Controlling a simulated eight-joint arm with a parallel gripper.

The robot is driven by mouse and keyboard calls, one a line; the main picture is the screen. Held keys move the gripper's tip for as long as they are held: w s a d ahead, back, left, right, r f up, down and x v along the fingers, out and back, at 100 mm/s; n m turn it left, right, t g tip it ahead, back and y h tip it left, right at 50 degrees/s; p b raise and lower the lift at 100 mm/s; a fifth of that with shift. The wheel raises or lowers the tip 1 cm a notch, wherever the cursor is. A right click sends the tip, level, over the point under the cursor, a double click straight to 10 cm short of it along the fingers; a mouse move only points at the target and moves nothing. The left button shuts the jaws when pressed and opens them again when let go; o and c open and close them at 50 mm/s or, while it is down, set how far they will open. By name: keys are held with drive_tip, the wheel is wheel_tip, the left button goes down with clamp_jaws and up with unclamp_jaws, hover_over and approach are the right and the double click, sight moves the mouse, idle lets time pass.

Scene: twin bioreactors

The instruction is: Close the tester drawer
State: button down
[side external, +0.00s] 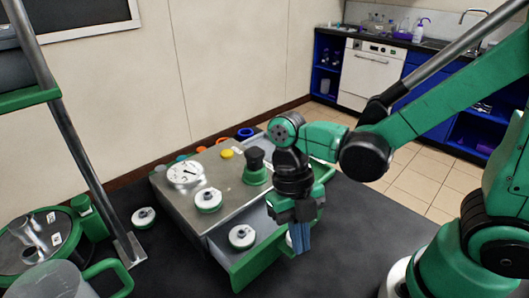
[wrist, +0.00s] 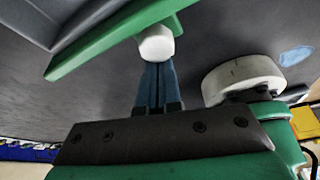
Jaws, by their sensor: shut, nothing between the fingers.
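The tester (side external: 225,180) is a grey box with a dial, standing on the dark bench. Its grey drawer (side external: 222,250) is pulled out towards the front, with a green front panel (side external: 262,262). In the wrist view the green panel (wrist: 100,45) carries a white knob (wrist: 156,45). My gripper (side external: 300,250) is in front of the panel, its blue fingers pointing down, shut and empty. In the wrist view the fingertips (wrist: 158,66) are right at the knob; I cannot tell whether they touch it. The fingers hide part of the knob in the side view.
White-topped round caps sit on the tester (side external: 208,200), at the drawer (side external: 241,236) and on the bench (side external: 143,217). A dark-topped green piece (side external: 255,172) stands on the tester. A clear jug (side external: 50,282) is at front left. The bench (side external: 350,240) right of the gripper is clear.

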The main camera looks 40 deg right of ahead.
sight(286, 240)
drive_tip(key=shift+w, duration=1.6)
drive_tip(key=shift+s+a, duration=0.1)
drive_tip(key=shift+s, duration=0.25)
drive_tip(key=s, duration=0.2)
drive_tip(key=a, duration=0.1)
drive_tip(key=shift+s+r, duration=0.4)
drive_tip(key=v, duration=0.9)
drive_tip(key=s+a+t+h, duration=0.2)
drive_tip(key=s+t, duration=0.4)
drive_tip(key=x, duration=0.9)
drive_tip(key=shift+f, duration=0.3)
drive_tip(key=shift+w+d+f, duration=0.1)
drive_tip(key=shift+w+d, duration=0.15)
drive_tip(key=shift+w, duration=0.4)
drive_tip(key=shift+w+d, duration=0.2)
drive_tip(key=shift+w, duration=0.45)
drive_tip(key=shift+w+d, duration=0.25)
drive_tip(key=shift+w, duration=0.4)
